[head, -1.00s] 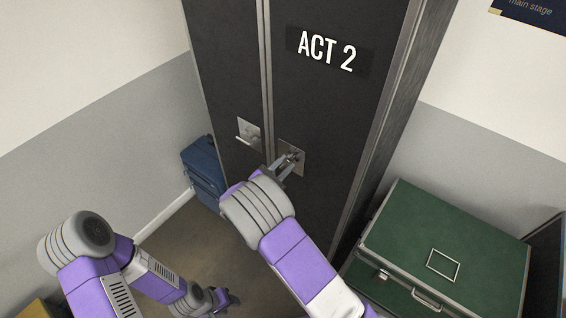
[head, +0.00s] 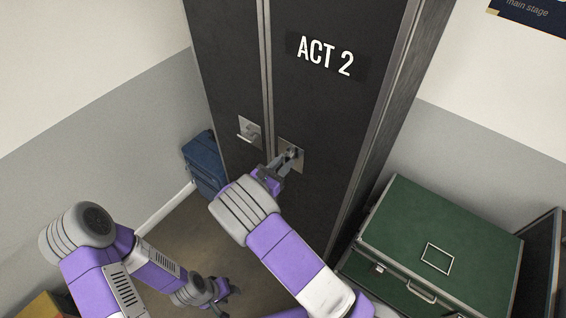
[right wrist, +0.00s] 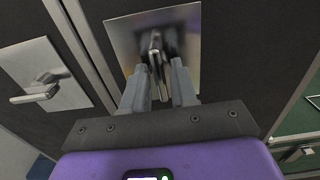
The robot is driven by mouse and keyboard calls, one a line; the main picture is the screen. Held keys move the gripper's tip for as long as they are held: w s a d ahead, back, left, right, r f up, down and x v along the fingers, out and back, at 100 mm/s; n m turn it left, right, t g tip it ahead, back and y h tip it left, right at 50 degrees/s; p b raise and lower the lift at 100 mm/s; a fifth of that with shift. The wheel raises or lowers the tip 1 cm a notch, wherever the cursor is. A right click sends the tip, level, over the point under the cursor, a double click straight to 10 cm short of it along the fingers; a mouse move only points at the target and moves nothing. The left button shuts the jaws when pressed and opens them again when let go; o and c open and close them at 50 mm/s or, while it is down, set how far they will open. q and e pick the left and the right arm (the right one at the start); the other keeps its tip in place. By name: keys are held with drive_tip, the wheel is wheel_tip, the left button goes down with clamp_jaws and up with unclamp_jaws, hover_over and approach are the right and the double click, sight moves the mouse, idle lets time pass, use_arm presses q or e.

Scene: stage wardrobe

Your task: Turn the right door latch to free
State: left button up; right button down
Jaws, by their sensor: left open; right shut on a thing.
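The dark wardrobe's right door (head: 325,115), marked "ACT 2", carries the right door latch on a square metal plate (head: 297,158). My right gripper (head: 283,165) is at this latch. In the right wrist view its fingers (right wrist: 160,88) are shut on the latch lever (right wrist: 156,52), which stands roughly upright in that picture. The fingers partly hide the lever in the head view. The left door's latch (head: 247,133) has its own plate; in the right wrist view its lever (right wrist: 36,93) lies nearly level. My left gripper (head: 222,292) is open and empty, low over the floor.
A green case (head: 435,235) stands at the right of the wardrobe. A blue case (head: 204,165) stands on the floor at its left, by the grey wall. A dark case edge shows at far right.

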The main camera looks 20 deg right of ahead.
drive_tip(key=c, duration=1.2)
unclamp_jaws()
drive_tip(key=shift+o, duration=0.2)
drive_tip(key=v, duration=0.7)
drive_tip(key=shift+s+a+b, duration=0.2)
drive_tip(key=shift+a+b, duration=0.05)
drive_tip(key=shift+b, duration=0.15)
